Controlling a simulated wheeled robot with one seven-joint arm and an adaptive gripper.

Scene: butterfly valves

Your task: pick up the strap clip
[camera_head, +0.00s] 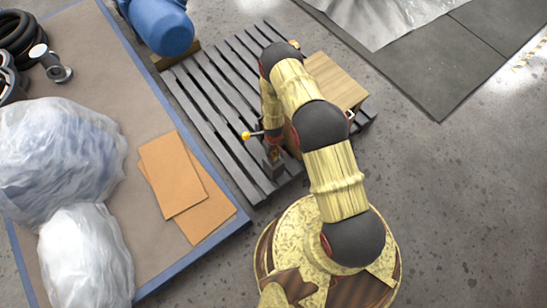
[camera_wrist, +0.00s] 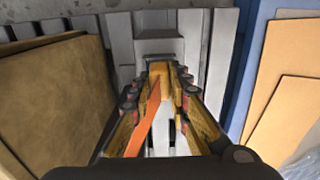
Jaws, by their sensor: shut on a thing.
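In the wrist view my gripper (camera_wrist: 165,85) points down at a grey slatted pallet, its two fingers converging at the tips. A slanting orange strip (camera_wrist: 146,120), which looks like the strap clip, lies between the fingers, its far end at the tips. My gripper is shut on it. The fingers hide part of it, and I cannot tell whether it still touches the pallet. In the head view my gripper (camera_head: 272,160) is low over the near part of the pallet (camera_head: 208,98), and the clip cannot be made out there.
A wooden box (camera_head: 338,80) stands on the pallet, right of my gripper. Left is a blue-edged mat with cardboard sheets (camera_head: 172,173) and plastic-wrapped bundles (camera_head: 60,155). Right, the grey floor (camera_head: 460,190) is clear.

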